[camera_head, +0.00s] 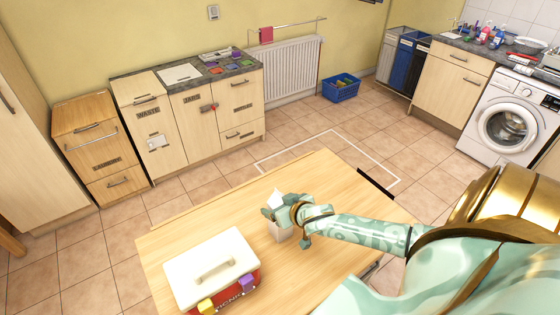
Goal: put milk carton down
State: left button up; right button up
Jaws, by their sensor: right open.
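A white milk carton (275,198) stands upright on the wooden table (200,226), near the middle of its top. My right gripper (277,212) is at the carton, its fingers around or just beside the carton's upper part. The gripper is open, and its fingers and hand hide part of the carton. I cannot tell whether a finger touches it. My left gripper is not in view.
A red box with a white lid (212,268) and handle stands on the table's front left, with yellow and purple pieces at its side. Cabinets (190,118) line the back wall. A blue crate (341,87) sits on the floor. The table's back left is clear.

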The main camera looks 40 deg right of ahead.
jog(key=shift+c, duration=0.3)
grip_shut()
jog(key=shift+r, duration=0.2)
